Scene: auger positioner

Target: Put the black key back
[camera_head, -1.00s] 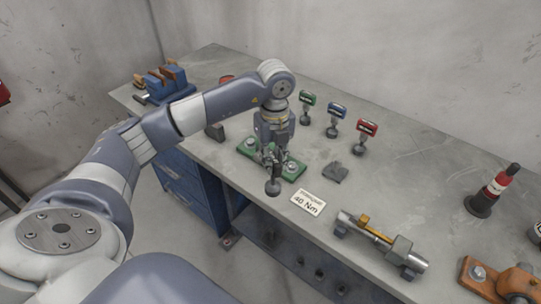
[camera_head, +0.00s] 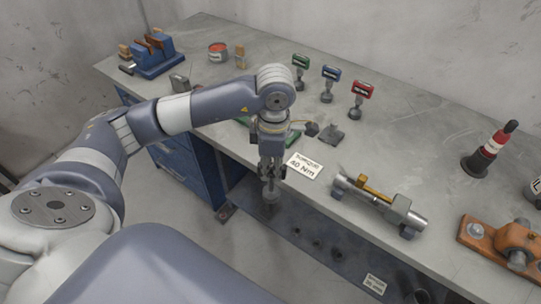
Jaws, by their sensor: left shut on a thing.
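My left gripper (camera_head: 270,172) points down at the front edge of the bench. It is shut on a dark key with a round lower end (camera_head: 270,194), which I take to be the black key; the fingers hide its upper part. The key hangs upright, and in the picture its lower end shows past the bench edge. A dark square pad (camera_head: 332,135) lies on the bench behind and right of the gripper, with nothing standing on it. Green (camera_head: 300,62), blue (camera_head: 330,73) and red (camera_head: 361,91) keys stand in a row behind it. My right gripper is not in view.
A green plate (camera_head: 294,139) is mostly hidden behind my gripper. A 40 Nm card (camera_head: 304,166) and a metal shaft fixture (camera_head: 380,203) lie to the right. A red-and-black tool (camera_head: 490,150) stands farther right. A blue vise (camera_head: 155,56) is at the far left.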

